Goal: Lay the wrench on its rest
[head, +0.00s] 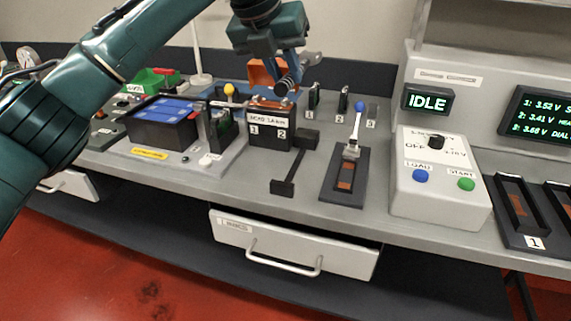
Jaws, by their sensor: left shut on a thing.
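My left arm comes in from the upper left, and its gripper (283,84) is above the bench, over the dark box marked 1 and 2. It is shut on the wrench (312,58), whose grey open end sticks out to the right of the gripper. The rest of the wrench is largely hidden by the gripper. A black stand of two blocks joined by a thin bar (283,188) lies on the bench in front of the box and looks like the rest; nothing lies on it. The wrench is above and behind it, apart from it. My right gripper is not in view.
The box (270,130) stands below my gripper. A dark tray with an upright lever (352,150) is to the right, then a control box (437,195). A blue battery pack (160,120) is left. A drawer (290,247) sits below the bench edge, apparently open.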

